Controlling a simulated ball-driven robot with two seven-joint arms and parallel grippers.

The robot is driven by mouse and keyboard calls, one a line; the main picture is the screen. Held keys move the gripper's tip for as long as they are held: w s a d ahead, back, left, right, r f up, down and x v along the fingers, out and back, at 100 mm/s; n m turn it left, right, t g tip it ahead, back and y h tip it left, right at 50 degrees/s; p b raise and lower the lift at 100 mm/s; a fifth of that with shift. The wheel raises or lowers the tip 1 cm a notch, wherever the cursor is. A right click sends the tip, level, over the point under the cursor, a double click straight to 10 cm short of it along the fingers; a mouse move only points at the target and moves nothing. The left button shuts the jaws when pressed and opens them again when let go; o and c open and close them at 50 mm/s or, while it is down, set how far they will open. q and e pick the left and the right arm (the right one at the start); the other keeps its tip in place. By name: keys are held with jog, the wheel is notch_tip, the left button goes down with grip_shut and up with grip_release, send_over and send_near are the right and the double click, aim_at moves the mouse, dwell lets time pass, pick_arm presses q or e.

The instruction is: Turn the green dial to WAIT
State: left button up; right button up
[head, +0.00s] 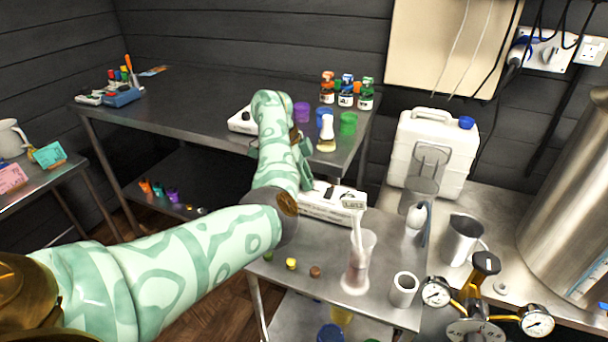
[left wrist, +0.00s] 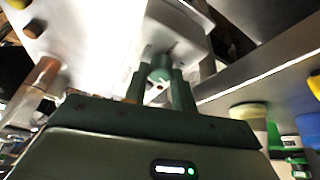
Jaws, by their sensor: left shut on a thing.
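The green dial (left wrist: 160,68) is on a white device and shows in the left wrist view between my fingers. My left gripper (left wrist: 161,84) is shut on it, one finger on each side. In the head view my left gripper (head: 304,178) reaches down to the white device (head: 332,207) on the steel table. The arm and gripper hide the dial there. Its pointer and the WAIT mark cannot be read in either view. My right gripper is not in view.
A clear measuring cylinder (head: 357,265) stands close in front of the device, with a white cup (head: 403,289) nearby. Several small caps (head: 291,264) lie at the table's left. A higher dark table (head: 200,95) with bottles (head: 346,91) is behind. A white jerrycan (head: 430,150) stands right.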

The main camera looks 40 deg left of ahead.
pick_arm(q)
jog(key=m+g, duration=0.1)
jog(key=m, duration=0.2)
jog(key=shift+h, duration=0.3)
jog(key=m+g+b, duration=0.1)
jog(key=m, duration=0.1)
jog(key=shift+w+f+m, duration=0.1)
jog(key=shift+w+m, duration=0.05)
jog(key=shift+m, duration=0.15)
jog(key=m+b, duration=0.1)
jog(key=m, duration=0.1)
jog(key=m+g+b, duration=0.1)
jog(key=m+b, duration=0.1)
jog(key=shift+w+f+g, duration=0.1)
jog(key=shift+g, duration=0.2)
jog(key=shift+m+g+b, duration=0.5)
jog(key=shift+m+b, duration=0.35)
jog(key=shift+m, duration=0.45)
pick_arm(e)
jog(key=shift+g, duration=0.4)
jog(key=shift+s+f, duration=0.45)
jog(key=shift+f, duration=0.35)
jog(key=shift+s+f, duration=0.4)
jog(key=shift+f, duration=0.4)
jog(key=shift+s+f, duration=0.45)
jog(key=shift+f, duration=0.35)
pick_arm(q)
jog(key=shift+r, duration=0.2)
jog(key=o, duration=1)
